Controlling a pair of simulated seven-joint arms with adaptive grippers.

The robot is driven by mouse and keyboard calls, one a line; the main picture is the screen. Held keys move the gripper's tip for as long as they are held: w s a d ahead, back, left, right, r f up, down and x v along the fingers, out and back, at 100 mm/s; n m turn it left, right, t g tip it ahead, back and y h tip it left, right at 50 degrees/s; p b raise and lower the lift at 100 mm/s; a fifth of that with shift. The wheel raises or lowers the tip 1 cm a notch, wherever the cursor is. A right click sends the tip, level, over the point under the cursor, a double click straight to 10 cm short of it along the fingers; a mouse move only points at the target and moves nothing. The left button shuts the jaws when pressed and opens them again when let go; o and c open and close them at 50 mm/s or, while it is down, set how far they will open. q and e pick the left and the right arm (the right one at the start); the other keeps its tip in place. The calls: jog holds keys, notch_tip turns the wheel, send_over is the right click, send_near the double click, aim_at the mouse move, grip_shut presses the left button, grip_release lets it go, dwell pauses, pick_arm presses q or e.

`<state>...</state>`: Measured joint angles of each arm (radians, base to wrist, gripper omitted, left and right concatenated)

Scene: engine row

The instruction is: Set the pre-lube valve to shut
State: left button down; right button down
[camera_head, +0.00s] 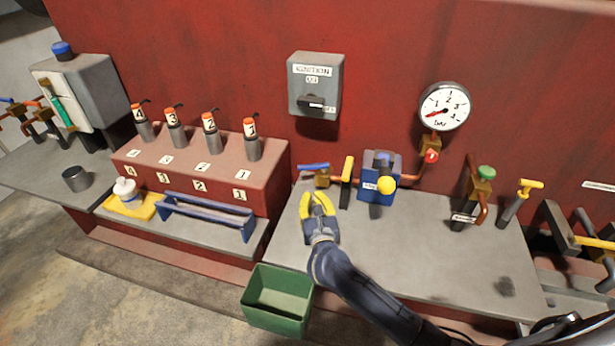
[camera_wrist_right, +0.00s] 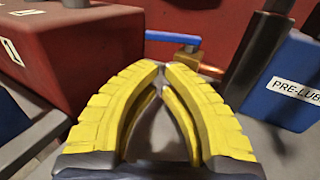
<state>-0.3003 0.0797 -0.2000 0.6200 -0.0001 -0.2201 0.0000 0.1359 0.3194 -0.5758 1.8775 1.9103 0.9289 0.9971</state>
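A valve with a blue lever (camera_head: 313,166) on a brass body (camera_head: 322,179) stands low against the red wall. The lever lies level, roughly sideways. It also shows in the wrist view as a blue lever (camera_wrist_right: 172,38), just beyond my fingertips. Beside it stands a blue box (camera_head: 368,194) with a yellow knob (camera_head: 386,185); in the wrist view its label (camera_wrist_right: 295,89) reads "PRE-LUB", cut off by the edge. My right gripper (camera_head: 318,195), with yellow fingers, is in front of and below the lever. My left gripper is not in view.
An upright yellow-topped handle (camera_head: 347,168) stands between the lever and the blue box. A red block with several numbered cylinders (camera_head: 213,143) is to the left. A green bin (camera_head: 277,318) is below. The grey bench (camera_head: 420,245) is mostly clear in front.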

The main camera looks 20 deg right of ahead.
aim_at(313, 166)
jog(key=w, duration=0.6)
jog(key=w+d, duration=0.1)
jog(key=w, duration=0.3)
jog(key=shift+d, duration=0.1)
jog(key=shift+w, duration=0.1)
